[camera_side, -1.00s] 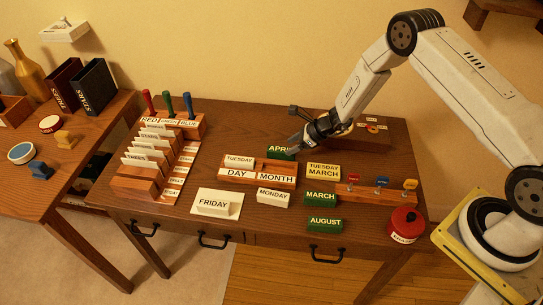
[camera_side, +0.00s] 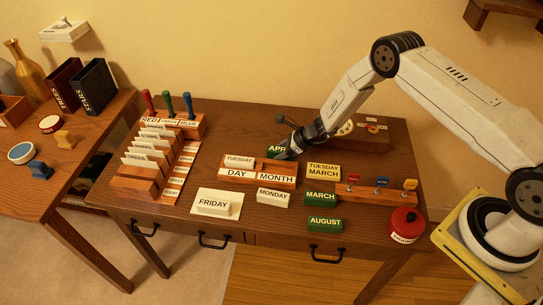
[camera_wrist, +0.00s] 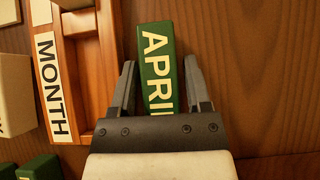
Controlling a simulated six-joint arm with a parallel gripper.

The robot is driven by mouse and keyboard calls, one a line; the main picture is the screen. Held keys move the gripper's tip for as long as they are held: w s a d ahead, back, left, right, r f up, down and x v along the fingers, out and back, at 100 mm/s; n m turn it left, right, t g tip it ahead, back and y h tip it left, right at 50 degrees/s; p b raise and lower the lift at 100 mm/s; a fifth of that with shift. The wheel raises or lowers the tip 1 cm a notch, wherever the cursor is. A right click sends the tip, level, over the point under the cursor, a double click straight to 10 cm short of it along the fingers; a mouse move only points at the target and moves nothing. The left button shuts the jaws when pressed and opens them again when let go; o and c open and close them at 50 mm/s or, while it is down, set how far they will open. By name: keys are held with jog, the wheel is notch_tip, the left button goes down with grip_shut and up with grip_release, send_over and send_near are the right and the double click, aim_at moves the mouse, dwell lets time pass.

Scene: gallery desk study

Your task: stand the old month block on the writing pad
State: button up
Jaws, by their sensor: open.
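The green APRIL block (camera_side: 276,150) is on the desk just behind the wooden day-and-month holder (camera_side: 235,174). My gripper (camera_side: 289,150) is open over its right part, hiding the end of its label in the side view. In the wrist view the APRIL block (camera_wrist: 157,60) lies between my two open fingers (camera_wrist: 159,75), with a gap on each side. The holder's MONTH side (camera_wrist: 108,60) is to its left, and its slot looks empty. A cream pad (camera_side: 233,212), seemingly the writing pad, lies at the front left with the FRIDAY block (camera_side: 212,207) on it.
A MONDAY block (camera_side: 273,197), green MARCH (camera_side: 320,199) and AUGUST (camera_side: 325,224) blocks, and a TUESDAY MARCH card (camera_side: 323,171) stand around the holder. A key rack (camera_side: 350,193) and red tin (camera_side: 404,224) are at right. A card rack (camera_side: 150,160) is at left.

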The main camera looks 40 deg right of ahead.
grip_shut()
jog(key=shift+r, duration=0.1)
dwell(0.4)
jog(key=shift+r, duration=0.7)
jog(key=s+r, duration=1.1)
jog(key=s, duration=0.3)
jog(key=shift+d+r, duration=0.2)
jog(key=shift+d, duration=0.1)
